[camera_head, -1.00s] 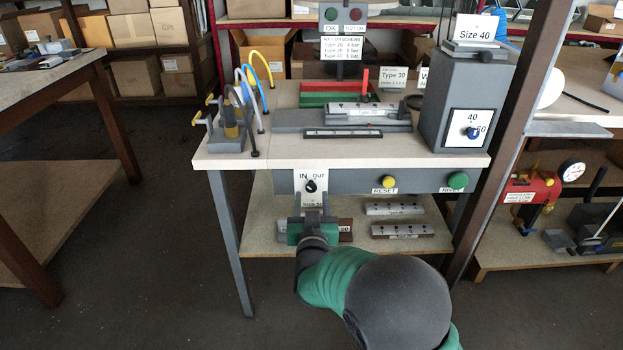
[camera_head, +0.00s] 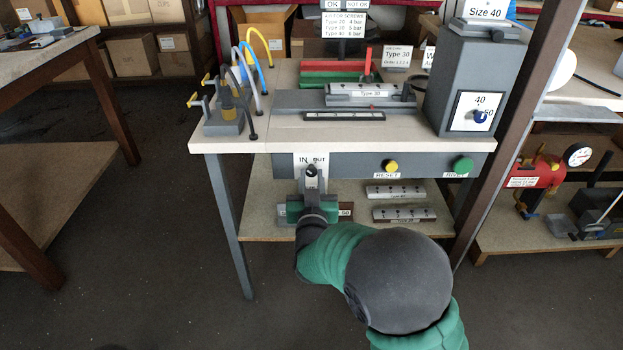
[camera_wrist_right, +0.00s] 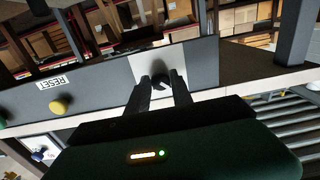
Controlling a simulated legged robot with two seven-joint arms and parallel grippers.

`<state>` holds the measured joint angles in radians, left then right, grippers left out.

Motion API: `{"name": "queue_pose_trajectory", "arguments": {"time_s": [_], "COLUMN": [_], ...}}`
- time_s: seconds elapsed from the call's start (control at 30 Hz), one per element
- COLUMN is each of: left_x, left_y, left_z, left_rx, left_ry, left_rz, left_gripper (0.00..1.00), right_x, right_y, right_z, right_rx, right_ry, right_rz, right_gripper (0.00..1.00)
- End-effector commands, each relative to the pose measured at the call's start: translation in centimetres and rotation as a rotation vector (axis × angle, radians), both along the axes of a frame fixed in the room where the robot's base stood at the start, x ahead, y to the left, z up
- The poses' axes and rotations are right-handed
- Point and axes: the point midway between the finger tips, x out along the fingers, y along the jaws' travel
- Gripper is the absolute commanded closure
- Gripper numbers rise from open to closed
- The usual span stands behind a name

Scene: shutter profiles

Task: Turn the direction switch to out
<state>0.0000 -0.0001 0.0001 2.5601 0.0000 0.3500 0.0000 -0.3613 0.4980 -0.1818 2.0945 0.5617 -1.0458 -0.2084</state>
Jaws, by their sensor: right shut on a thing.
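The direction switch (camera_head: 311,170) is a small black knob on a white plate marked IN and OUT, on the grey front panel (camera_head: 346,166) of the workbench. My right gripper (camera_head: 311,176) reaches up to the switch from below and in front. Its fingers are shut on the knob, which also shows between the fingertips in the wrist view (camera_wrist_right: 160,82). The fingers hide part of the knob, so I cannot tell clearly which way it points. My left gripper is in neither view.
A yellow RESET button (camera_head: 391,166) and a green button (camera_head: 463,165) sit to the right on the same panel. Metal profiles (camera_head: 398,192) lie on the shelf below. A grey box with a 40/50 dial (camera_head: 479,117) stands on the bench's right end.

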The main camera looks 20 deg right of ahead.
Motion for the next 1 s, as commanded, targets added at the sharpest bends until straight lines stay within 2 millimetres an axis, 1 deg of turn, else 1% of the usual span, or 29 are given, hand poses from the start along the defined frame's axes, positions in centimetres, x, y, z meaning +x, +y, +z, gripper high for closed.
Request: {"name": "queue_pose_trajectory", "arguments": {"time_s": [0.23,0.47,1.0], "left_x": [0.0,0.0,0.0], "left_y": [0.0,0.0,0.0], "left_z": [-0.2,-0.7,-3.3], "left_rx": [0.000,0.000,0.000], "left_ry": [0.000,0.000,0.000], "left_rz": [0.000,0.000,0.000], "left_gripper": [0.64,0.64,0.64], "right_x": [0.0,0.0,0.0], "right_y": [0.0,0.0,0.0], "right_z": [0.0,-0.1,-0.3], "right_rx": [0.028,0.134,0.606], "right_ry": [-0.008,-0.040,-0.175], "right_rz": [0.000,-0.001,-0.001], "right_gripper": [1.00,1.00,1.00]}}
